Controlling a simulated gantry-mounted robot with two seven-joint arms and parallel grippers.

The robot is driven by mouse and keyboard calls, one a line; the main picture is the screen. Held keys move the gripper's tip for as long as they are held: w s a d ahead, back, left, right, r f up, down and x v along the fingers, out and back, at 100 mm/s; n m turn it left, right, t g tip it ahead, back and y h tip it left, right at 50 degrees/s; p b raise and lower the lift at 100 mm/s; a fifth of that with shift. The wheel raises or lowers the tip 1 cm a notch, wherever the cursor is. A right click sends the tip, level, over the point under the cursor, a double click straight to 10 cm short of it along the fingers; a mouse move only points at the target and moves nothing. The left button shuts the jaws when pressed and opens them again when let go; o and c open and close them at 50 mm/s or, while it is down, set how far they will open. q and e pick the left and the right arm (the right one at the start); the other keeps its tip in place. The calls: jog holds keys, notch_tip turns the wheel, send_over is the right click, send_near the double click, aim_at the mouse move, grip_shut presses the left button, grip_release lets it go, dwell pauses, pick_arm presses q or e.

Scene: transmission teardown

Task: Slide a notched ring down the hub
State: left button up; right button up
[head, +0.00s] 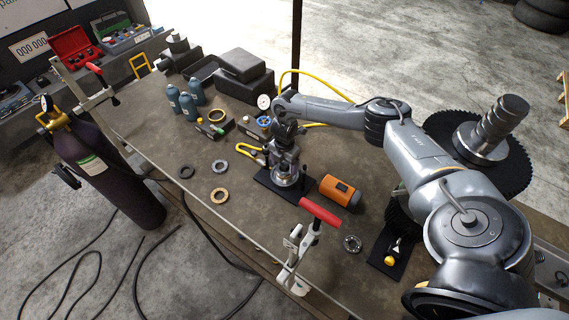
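The hub (287,179) is a grey metal piece standing upright on a black plate (268,183) in the middle of the workbench. My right gripper (287,158) points down right over the hub, and its fingers hide the hub's upper part. Whether its fingers are open or shut, and whether a notched ring is between them, is too small to tell. Loose rings lie flat to the left: a dark ring (187,171), a grey ring (221,167) and a brass ring (219,196). Notches cannot be made out on them. My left gripper is out of view.
An orange device (340,193) lies close right of the hub. A red-handled clamp (318,213) stands at the front edge. A bearing-like ring (352,244) lies near it. Blue-grey bottles (188,107) and black cases (241,66) stand behind. The front-left bench is mostly clear.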

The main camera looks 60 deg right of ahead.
jog(key=shift+o, duration=1.3)
jog(key=shift+r, duration=0.1)
jog(key=shift+r, duration=0.35)
notch_tip(320, 180, up, 8)
jog(key=shift+r+p, duration=0.2)
jog(key=shift+p, duration=0.15)
notch_tip(320, 180, up, 8)
jog(key=p, duration=0.8)
jog(key=shift+r, duration=0.25)
jog(key=shift+a, duration=0.1)
